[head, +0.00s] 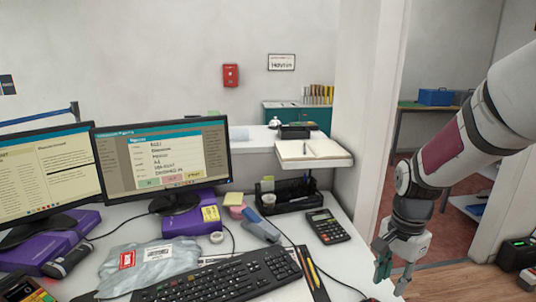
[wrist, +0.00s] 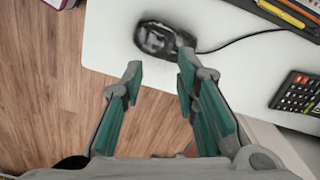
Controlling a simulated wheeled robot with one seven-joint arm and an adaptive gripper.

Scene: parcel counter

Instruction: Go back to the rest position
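My gripper (head: 391,273) hangs at the right in the head view, off the right edge of the white counter and pointing down. In the wrist view its two teal-padded fingers (wrist: 161,75) are apart with nothing between them. Below and past the fingertips lies a black computer mouse (wrist: 158,37) on the counter corner (wrist: 105,35). The right fingertip overlaps the mouse in the picture; I cannot tell whether they touch. My arm reaches in from the upper right in the head view.
The counter holds a keyboard (head: 225,278), a calculator (head: 327,227), two monitors (head: 165,160), a bagged parcel (head: 150,263) and a black organiser (head: 288,195). A wall edge (head: 372,120) stands left of my arm. Wooden floor (head: 455,285) lies open at the lower right, beside a dark box (head: 518,254).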

